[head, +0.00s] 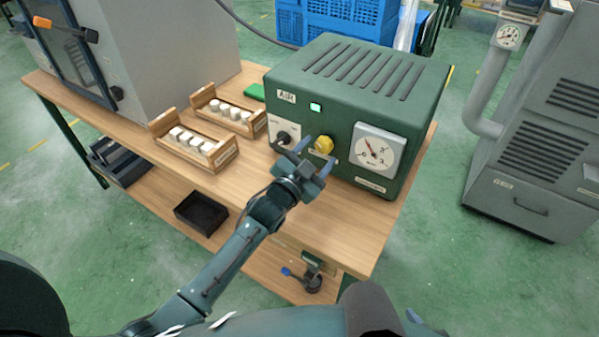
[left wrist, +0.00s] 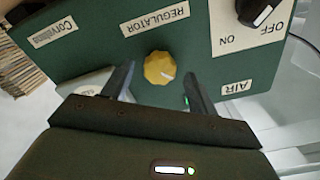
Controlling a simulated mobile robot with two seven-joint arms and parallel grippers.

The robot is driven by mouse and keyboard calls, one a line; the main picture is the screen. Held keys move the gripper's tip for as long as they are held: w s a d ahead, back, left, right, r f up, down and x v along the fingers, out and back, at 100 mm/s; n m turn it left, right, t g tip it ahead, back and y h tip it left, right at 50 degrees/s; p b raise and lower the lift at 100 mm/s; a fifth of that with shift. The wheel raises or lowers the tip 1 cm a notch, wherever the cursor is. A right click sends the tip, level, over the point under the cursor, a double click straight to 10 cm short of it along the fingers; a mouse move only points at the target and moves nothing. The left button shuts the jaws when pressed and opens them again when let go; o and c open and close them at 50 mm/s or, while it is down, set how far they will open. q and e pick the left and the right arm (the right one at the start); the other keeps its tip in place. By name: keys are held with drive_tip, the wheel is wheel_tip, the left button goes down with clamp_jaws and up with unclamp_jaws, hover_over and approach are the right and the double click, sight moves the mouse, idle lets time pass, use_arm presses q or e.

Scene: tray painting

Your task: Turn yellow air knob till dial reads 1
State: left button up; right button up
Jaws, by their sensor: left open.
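The green air box (head: 330,97) stands on the wooden bench. The yellow knob (head: 324,145) is on its front, between a black switch (head: 283,137) and a round white dial (head: 379,151). The dial's needle points up and left; its exact reading is too small to tell. My left gripper (head: 317,154) is open in front of the knob. In the left wrist view the knob (left wrist: 159,68) shows between and beyond the fingertips, with a pale mark on its face; I cannot tell if they touch it. My right gripper is not in view.
A grey cabinet (head: 165,50) stands at the bench's left end. A grey machine (head: 540,120) stands apart on the right. The bench front is mostly clear.

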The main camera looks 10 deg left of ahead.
use_arm(q)
drive_tip(key=v, duration=1.1)
drive_tip(key=shift+s+b, duration=0.25)
drive_tip(key=shift+b, duration=0.1)
drive_tip(key=s+a+f+n+g+y, duration=0.3)
drive_tip(key=s+f+n+g, duration=0.3)
drive_tip(key=s+f, duration=0.7)
drive_tip(key=s+n, duration=0.1)
drive_tip(key=s, duration=0.3)
drive_tip(key=shift+s+f, duration=0.2)
drive_tip(key=shift+s, duration=0.15)
